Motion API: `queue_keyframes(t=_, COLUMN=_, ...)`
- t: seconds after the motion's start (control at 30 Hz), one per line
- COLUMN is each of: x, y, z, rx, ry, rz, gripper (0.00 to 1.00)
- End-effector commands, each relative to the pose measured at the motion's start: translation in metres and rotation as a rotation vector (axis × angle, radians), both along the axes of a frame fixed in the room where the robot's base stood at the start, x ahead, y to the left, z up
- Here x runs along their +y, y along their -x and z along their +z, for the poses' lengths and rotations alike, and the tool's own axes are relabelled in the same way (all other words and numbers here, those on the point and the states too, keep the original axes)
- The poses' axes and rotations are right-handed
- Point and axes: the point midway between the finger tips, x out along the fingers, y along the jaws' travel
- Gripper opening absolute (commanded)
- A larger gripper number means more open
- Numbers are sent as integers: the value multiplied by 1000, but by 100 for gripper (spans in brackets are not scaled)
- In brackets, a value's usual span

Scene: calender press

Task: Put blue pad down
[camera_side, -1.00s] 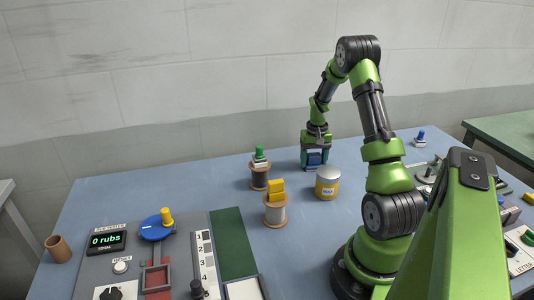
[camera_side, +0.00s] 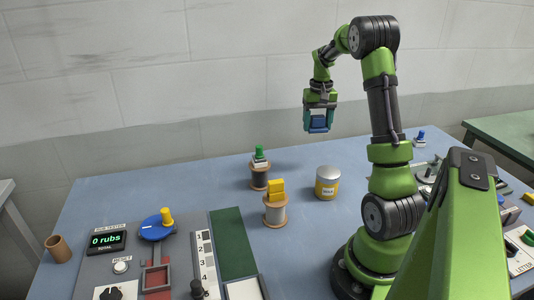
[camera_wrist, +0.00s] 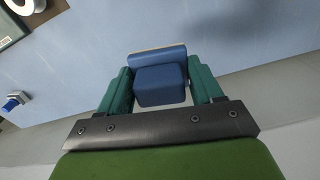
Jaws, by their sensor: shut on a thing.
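My gripper (camera_side: 319,118) is shut on the blue pad (camera_side: 319,125) and holds it well above the table, near the back edge. In the wrist view the blue pad (camera_wrist: 159,78) sits between the two teal fingers of my gripper (camera_wrist: 162,85). Nothing is under the pad close by.
A green-topped spool (camera_side: 259,170), a yellow-topped spool (camera_side: 275,205) and a yellow tin (camera_side: 327,183) stand mid-table. The rub tester (camera_side: 150,265) is at the front left. The blue table (camera_side: 205,170) is clear behind them.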

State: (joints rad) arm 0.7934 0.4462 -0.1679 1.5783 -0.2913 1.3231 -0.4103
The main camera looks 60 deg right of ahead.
Motion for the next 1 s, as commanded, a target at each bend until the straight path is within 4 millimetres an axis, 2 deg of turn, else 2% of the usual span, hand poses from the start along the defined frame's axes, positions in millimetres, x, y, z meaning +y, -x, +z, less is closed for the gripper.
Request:
queue_keyframes(t=0.03, x=-1, y=-1, z=15, rx=-3, ry=4, rz=0, gripper=35)
queue_keyframes(t=0.1, x=-1, y=0, z=31, rx=-2, ry=3, rz=0, gripper=35)
queue_keyframes(t=0.33, x=0, y=0, z=73, rx=-2, ry=1, rz=0, gripper=35)
queue_keyframes(t=0.57, x=39, y=-29, z=72, rx=-6, ry=-8, rz=173, gripper=35)
queue_keyframes(t=0.77, x=94, y=-60, z=73, rx=-12, ry=-16, rz=409, gripper=35)
queue_keyframes(t=0.87, x=136, y=-76, z=74, rx=-16, ry=-19, rz=580, gripper=35)
queue_keyframes(t=1.0, x=209, y=-93, z=74, rx=-17, ry=-22, rz=879, gripper=35)
